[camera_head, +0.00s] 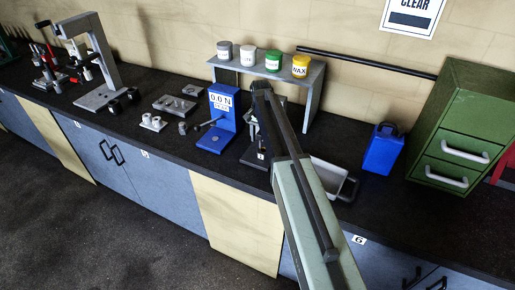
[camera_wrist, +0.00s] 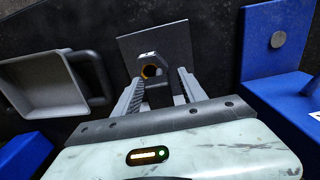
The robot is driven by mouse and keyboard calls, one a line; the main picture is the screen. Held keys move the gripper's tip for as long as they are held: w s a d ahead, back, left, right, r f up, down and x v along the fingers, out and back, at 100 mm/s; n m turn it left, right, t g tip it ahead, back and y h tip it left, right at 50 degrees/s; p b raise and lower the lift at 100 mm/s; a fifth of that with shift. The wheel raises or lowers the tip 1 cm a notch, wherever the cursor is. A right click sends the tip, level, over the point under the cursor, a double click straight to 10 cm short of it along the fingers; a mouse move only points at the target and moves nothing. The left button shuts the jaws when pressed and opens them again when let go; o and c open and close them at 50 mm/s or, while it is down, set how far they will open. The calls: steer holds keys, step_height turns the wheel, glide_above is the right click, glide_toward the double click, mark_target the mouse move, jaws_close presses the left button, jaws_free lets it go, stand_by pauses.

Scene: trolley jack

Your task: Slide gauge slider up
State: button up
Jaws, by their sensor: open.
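The blue force gauge (camera_head: 222,118) stands on the bench, with a display reading 0.0 N. I cannot tell for sure which part is the gauge slider. In the wrist view my gripper (camera_wrist: 158,88) is open. Its two fingers point toward a small grey block with an orange-lined hole (camera_wrist: 150,68), in front of a dark square plate (camera_wrist: 155,40). I cannot tell whether the fingers touch the block. My gripper's tips are hard to make out in the head view.
A shelf (camera_head: 315,95) holding several paint-like cans stands behind. A grey tray (camera_head: 335,180) and a blue canister (camera_head: 382,150) are to the right, beside a green drawer cabinet (camera_head: 460,130). The wrist view shows blue bodies (camera_wrist: 275,70) on the right, close by.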

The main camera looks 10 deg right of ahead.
steer(key=shift+f, duration=0.75)
steer(key=shift+r, duration=0.15)
jaws_close()
stand_by(0.7)
